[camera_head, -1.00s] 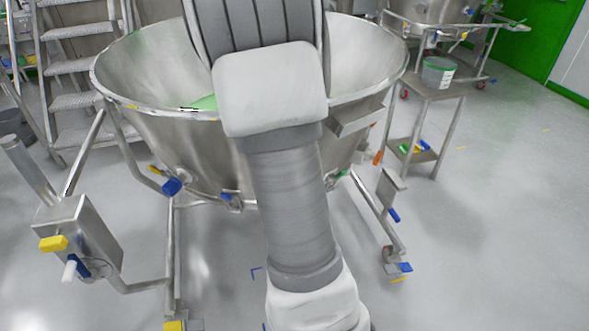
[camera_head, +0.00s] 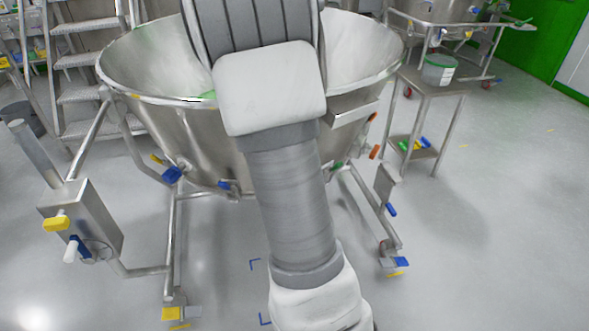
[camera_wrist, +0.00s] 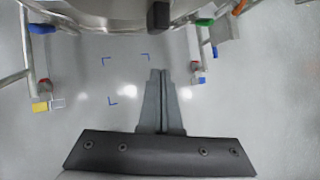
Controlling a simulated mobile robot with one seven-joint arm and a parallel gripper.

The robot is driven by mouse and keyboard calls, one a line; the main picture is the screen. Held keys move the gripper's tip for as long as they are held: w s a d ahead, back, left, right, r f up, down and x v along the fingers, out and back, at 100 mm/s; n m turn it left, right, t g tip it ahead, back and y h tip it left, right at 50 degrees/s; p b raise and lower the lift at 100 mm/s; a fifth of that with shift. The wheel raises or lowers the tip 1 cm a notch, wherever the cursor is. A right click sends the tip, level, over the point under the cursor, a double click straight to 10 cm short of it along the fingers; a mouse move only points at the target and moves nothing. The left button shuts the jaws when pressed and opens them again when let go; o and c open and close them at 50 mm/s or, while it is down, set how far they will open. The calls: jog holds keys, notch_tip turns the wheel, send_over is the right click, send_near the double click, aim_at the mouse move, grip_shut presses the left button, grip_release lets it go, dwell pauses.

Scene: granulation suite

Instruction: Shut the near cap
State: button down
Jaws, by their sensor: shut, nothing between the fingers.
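No part that I can name for sure as the near cap shows in either view. A large steel bowl (camera_head: 180,125) on a wheeled frame stands in front of me, its middle hidden by my arm in the head view. Its underside (camera_wrist: 110,12) crosses the top of the wrist view, with a dark block (camera_wrist: 158,15) hanging there whose role I cannot tell. My gripper (camera_wrist: 158,72) is shut and empty, pointing toward the bowl's underside over bare floor. It is hidden in the head view.
Frame legs with casters stand left (camera_wrist: 42,95) and right (camera_wrist: 196,75) of my gripper. A steel box with a yellow knob (camera_head: 56,223) is at the left. A small side table (camera_head: 437,92) with a bucket (camera_head: 438,70) stands right. Floor between the legs is clear.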

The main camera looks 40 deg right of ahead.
jog(key=p+v, duration=0.5)
jog(key=v, duration=0.5)
jog(key=shift+s+p, duration=0.2)
jog(key=shift+p, duration=0.15)
jog(key=s+a+r+m, duration=0.2)
jog(key=a+r+m, duration=0.1)
jog(key=r+m, duration=0.5)
jog(key=s+a+r+m+t+y, duration=0.1)
jog(key=s+a+r+m+y, duration=0.4)
jog(key=a+m, duration=0.55)
jog(key=s+a+r+m+t+y, duration=0.1)
jog(key=s+a+r+m, duration=0.3)
jog(key=s+a+m, duration=0.5)
notch_tip(320, 180, up, 14)
jog(key=w+m+p, duration=0.1)
jog(key=w+p, duration=0.1)
jog(key=p, duration=1.2)
jog(key=shift+w+p, duration=0.2)
jog(key=shift+p, duration=0.1)
jog(key=shift+a, duration=0.15)
